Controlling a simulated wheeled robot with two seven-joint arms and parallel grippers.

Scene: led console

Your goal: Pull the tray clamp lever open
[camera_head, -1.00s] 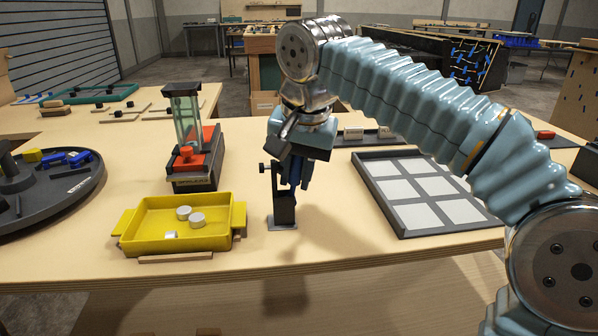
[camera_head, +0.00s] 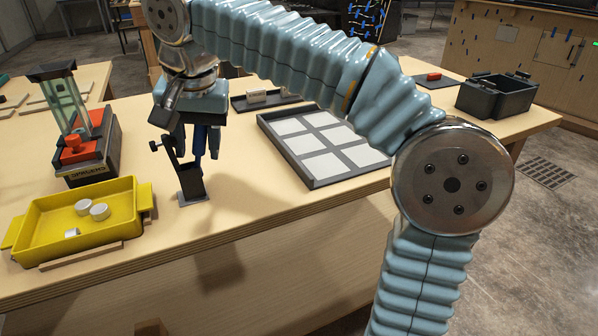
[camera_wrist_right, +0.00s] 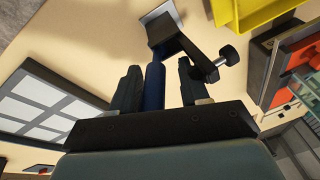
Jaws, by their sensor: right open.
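The tray clamp (camera_head: 191,183) is a dark upright bracket on a small metal foot plate, near the table's front edge. A black side knob (camera_head: 155,146) sticks out to its left; the knob also shows in the wrist view (camera_wrist_right: 228,54). A blue cylindrical handle (camera_wrist_right: 155,87), which looks like the clamp's lever, stands between the fingers of my right gripper (camera_wrist_right: 160,70), close to the left finger in the wrist view. In the head view my right gripper (camera_head: 197,150) points down at the clamp, fingers apart. Contact with the handle cannot be told. My left gripper is not in view.
A yellow tray (camera_head: 38,222) with several white discs stands left of the clamp. Behind it is a black and orange device (camera_head: 92,160). A dark tray with pale squares (camera_head: 288,174) lies to the right. My right arm spans above the table.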

